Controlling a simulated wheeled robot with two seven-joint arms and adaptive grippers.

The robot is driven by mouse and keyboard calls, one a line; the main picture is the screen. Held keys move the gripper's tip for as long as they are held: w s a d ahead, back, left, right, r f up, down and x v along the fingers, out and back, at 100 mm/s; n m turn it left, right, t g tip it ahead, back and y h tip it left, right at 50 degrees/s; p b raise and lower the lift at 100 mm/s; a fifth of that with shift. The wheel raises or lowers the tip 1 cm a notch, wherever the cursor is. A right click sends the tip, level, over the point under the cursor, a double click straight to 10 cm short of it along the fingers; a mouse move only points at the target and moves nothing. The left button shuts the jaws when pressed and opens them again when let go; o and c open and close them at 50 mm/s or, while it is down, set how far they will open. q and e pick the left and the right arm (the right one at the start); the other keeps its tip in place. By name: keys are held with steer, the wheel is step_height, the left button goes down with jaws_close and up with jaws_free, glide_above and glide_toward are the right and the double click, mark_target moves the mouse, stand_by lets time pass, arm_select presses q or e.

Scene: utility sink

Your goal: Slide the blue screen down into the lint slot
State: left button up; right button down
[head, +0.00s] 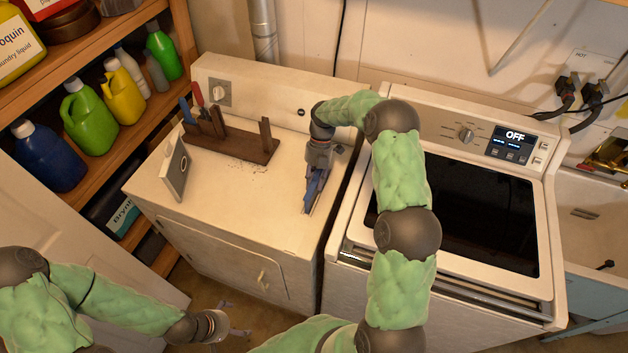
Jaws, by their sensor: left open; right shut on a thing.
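The blue screen (313,188) is a narrow blue piece near the right edge of the white dryer top (235,190). My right gripper (315,178) points down and is shut on it from above. The screen looks upright, with its lower end close to the dryer top. The lint slot (307,212) appears as a thin opening beneath it, mostly hidden by the screen and gripper. I cannot tell how far the screen is in the slot. My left gripper (232,321) is open and empty, low in front of the dryer.
A brown wooden rack (232,146) with blue- and red-handled tools stands at the dryer's back. A pale upright panel (174,172) stands at its left. The washer (470,210), display reading OFF, adjoins on the right. Shelves of bottles (90,118) are at left; a sink (595,215) is at right.

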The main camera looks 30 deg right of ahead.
steer(key=shift+f+b, duration=1)
steer(key=shift+f, duration=0.55)
steer(key=c, duration=0.9)
jaws_free()
steer(key=shift+o, duration=0.2)
steer(key=v, duration=1.2)
steer(key=shift+f, duration=0.15)
